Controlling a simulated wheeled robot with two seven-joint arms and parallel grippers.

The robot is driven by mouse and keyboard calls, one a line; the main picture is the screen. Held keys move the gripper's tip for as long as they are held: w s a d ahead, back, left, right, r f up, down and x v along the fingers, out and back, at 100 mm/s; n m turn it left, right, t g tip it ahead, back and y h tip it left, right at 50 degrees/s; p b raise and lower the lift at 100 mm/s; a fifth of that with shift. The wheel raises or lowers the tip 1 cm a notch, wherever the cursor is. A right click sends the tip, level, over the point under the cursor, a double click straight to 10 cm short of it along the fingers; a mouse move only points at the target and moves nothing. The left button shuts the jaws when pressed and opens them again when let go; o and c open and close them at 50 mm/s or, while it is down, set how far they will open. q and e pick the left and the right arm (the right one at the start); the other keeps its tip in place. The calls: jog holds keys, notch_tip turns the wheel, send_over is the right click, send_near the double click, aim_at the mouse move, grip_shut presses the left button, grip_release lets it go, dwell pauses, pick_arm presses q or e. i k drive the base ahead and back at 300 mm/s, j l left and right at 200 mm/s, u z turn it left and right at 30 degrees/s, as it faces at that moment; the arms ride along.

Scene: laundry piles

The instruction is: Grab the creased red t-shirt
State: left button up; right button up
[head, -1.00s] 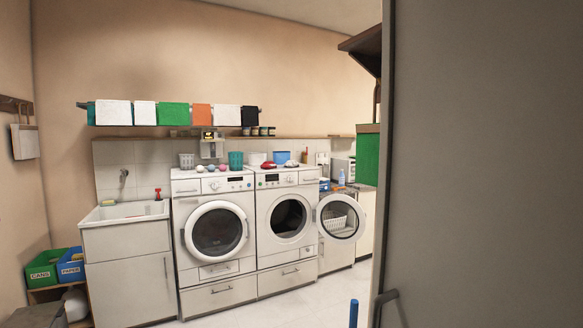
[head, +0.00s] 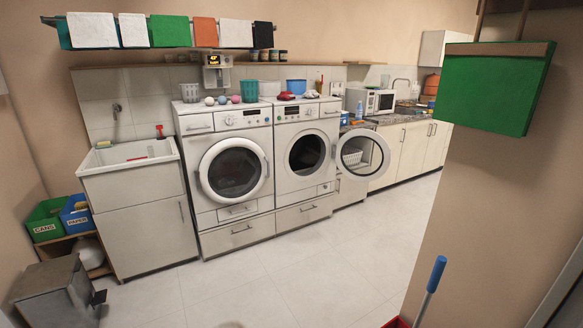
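A small red crumpled bundle (head: 287,96) lies on top of the right-hand front-loading machine, near its front edge. It may be the creased red t-shirt, but it is too small to tell. A thin red thing (head: 137,159) also shows in the sink, and I cannot tell what it is. Neither of my grippers is in view.
Two front-loaders (head: 226,180) stand against the wall, the right one with its round door (head: 361,154) swung open. A grey pedal bin (head: 58,290) is at lower left. A wall edge with a blue-handled tool (head: 437,273) stands right. The tiled floor (head: 330,250) between is clear.

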aim_at(286, 96)
jog(key=i+j+u, duration=0.6)
jog(key=i, duration=0.2)
jog(key=i+j+u, duration=0.25)
jog(key=i, duration=0.15)
jog(key=l, duration=0.1)
